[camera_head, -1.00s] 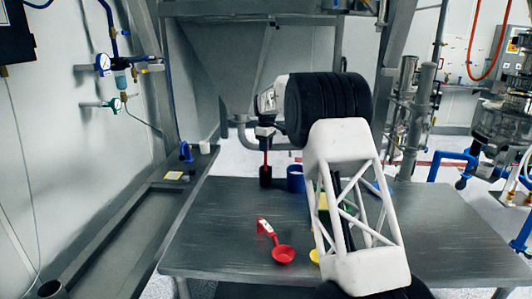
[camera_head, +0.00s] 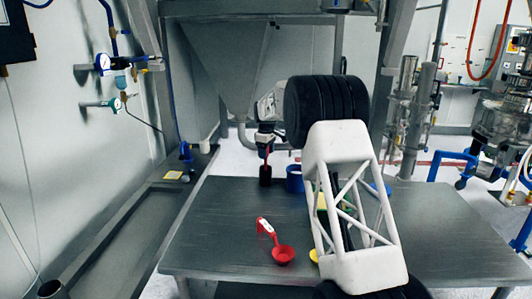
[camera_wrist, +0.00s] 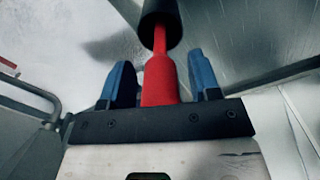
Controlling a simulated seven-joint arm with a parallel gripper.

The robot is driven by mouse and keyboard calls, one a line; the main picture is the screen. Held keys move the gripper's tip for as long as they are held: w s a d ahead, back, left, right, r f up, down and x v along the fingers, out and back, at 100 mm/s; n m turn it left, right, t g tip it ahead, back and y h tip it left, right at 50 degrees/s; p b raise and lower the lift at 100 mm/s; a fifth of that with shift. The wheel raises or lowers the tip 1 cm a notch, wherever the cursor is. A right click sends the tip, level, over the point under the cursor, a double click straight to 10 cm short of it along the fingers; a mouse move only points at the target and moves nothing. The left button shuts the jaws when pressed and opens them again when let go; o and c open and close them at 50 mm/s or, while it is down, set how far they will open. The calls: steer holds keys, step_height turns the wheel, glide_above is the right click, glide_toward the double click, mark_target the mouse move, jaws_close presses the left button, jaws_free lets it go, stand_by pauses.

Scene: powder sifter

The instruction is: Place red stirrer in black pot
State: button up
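The red stirrer (camera_wrist: 160,82) stands between the two blue fingers of my gripper (camera_wrist: 162,85) in the wrist view. A gap shows on both sides of its handle, so my gripper is open around it. The stirrer's far end is inside the mouth of the black pot (camera_wrist: 160,22). In the head view the black pot (camera_head: 265,176) stands on the table's far left part, with my gripper (camera_head: 265,152) just above it. Only a little red shows there between gripper and pot. The stirrer's lower end is hidden in the pot.
A blue pot (camera_head: 295,178) stands close to the right of the black pot. A red scoop (camera_head: 283,254) lies on the grey table (camera_head: 215,240) nearer the front. Yellow and green items are partly hidden behind my arm.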

steer(key=shift+r, duration=0.15)
step_height(320, 180, up, 12)
steer(key=shift+f, duration=0.15)
stand_by(0.7)
stand_by(0.7)
